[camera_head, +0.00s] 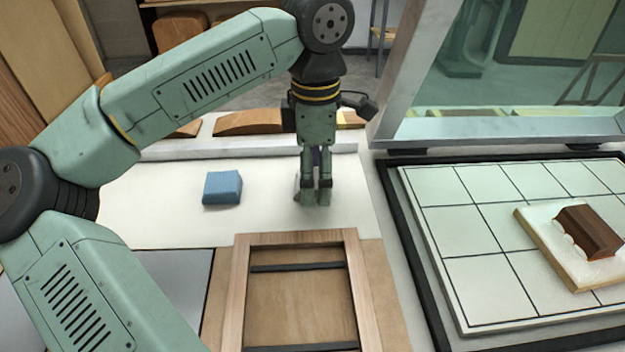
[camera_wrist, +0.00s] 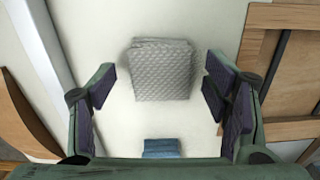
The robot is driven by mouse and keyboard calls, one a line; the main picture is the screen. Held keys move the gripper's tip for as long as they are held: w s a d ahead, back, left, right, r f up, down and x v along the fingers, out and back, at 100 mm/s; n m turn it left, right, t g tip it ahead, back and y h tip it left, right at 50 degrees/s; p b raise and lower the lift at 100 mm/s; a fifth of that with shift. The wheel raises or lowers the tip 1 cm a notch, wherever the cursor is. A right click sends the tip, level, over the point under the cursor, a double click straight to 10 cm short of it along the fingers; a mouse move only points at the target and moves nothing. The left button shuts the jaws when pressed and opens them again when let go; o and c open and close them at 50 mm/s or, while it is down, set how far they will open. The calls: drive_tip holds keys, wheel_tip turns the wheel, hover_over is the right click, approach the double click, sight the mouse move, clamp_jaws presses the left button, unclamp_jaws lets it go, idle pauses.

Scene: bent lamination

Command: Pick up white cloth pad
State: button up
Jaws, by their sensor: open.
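The white cloth pad (camera_wrist: 162,70) shows in the wrist view as a folded, quilted, pale grey-white square on the white surface. It lies between and a little beyond the fingertips of my open gripper (camera_wrist: 160,85), touching neither finger. In the head view my gripper (camera_head: 316,200) points straight down over the white surface. There the pad is mostly hidden behind the fingers, and only a small pale edge (camera_head: 297,183) shows at their left.
A blue block (camera_head: 222,188) sits left of my gripper; its edge shows in the wrist view (camera_wrist: 161,148). A wooden frame (camera_head: 240,290) lies nearer. At right, a gridded board (camera_head: 465,232) holds a pad with a brown-handled piece (camera_head: 588,232), under a raised glazed lid (camera_head: 500,128).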

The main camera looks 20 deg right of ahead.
sight(315, 177)
drive_tip(key=shift+f, duration=0.35)
drive_tip(key=shift+c, duration=0.2)
drive_tip(key=c, duration=1)
wheel_tip(315, 177, up, 4)
drive_tip(key=p, duration=0.3)
drive_tip(key=shift+r, duration=0.25)
drive_tip(key=s+d, duration=0.2)
drive_tip(key=s, duration=0.3)
drive_tip(key=s+d+b, duration=0.1)
drive_tip(key=s+d, duration=0.1)
drive_tip(key=s, duration=0.3)
drive_tip(key=s+d, duration=0.2)
drive_tip(key=s, duration=0.2)
drive_tip(key=shift+s+d+r, duration=0.15)
drive_tip(key=shift+s+r, duration=0.15)
drive_tip(key=shift+s, duration=0.1)
